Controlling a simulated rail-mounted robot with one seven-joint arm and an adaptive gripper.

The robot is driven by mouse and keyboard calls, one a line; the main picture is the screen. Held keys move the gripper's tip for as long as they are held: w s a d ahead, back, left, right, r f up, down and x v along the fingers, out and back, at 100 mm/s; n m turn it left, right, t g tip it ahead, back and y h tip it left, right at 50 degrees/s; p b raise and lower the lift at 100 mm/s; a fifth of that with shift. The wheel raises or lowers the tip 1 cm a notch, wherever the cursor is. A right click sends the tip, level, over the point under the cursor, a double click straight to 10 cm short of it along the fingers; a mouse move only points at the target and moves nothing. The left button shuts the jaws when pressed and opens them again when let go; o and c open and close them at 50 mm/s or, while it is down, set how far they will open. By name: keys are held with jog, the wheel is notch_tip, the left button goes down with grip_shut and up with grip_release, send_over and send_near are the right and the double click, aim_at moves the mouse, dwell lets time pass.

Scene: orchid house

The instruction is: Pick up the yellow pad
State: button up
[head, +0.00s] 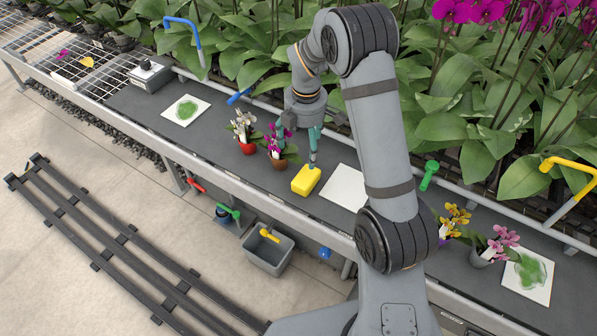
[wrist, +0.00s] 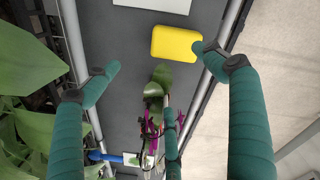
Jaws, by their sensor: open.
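The yellow pad (head: 306,180) lies on the dark bench top, just left of a blank white square. In the wrist view the yellow pad (wrist: 176,43) shows whole, in the upper middle, beyond the fingertips. My gripper (head: 314,145) hangs over the bench just behind and above the pad, with its teal fingers pointing down. In the wrist view my gripper (wrist: 155,60) is open, its fingers spread wide at left and right, with nothing between the tips held. The pad's left edge is clear of the fingers; its right corner is near the right fingertip in the picture.
A pot with a purple orchid (head: 279,150) stands close left of the pad; a white orchid (head: 242,130) in a red pot is beyond it. The white square (head: 345,187) lies right of the pad. A rail and dense leaves run behind the bench.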

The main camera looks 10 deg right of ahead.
aim_at(303, 174)
jog(key=n, duration=0.1)
jog(key=s+n, duration=0.1)
jog(key=n, duration=0.1)
jog(key=s+n, duration=0.1)
jog(key=shift+d+n+g, duration=0.25)
jog(key=shift+n+g, duration=0.05)
jog(key=shift+s+r+n, duration=0.1)
jog(key=shift+s+n, duration=0.2)
jog(key=shift+n, duration=1)
jog(key=shift+w+f+n, duration=0.1)
jog(key=shift+f+n, duration=0.2)
jog(key=shift+f, duration=0.1)
notch_tip(303, 174, down, 4)
jog(key=shift+a+f, duration=0.1)
jog(key=shift+f, duration=0.1)
jog(key=shift+w+a+f+p, duration=0.1)
jog(key=shift+a+f+p, duration=0.05)
jog(key=shift+f, duration=0.75)
jog(key=shift+a+f+p, duration=0.15)
jog(key=shift+f+p, duration=0.05)
jog(key=shift+f, duration=0.65)
jog(key=shift+w+a+f+p, duration=0.1)
jog(key=shift+a+f+p, duration=0.05)
jog(key=shift+f, duration=0.75)
jog(key=shift+c, duration=1.4)
jog(key=c, duration=1)
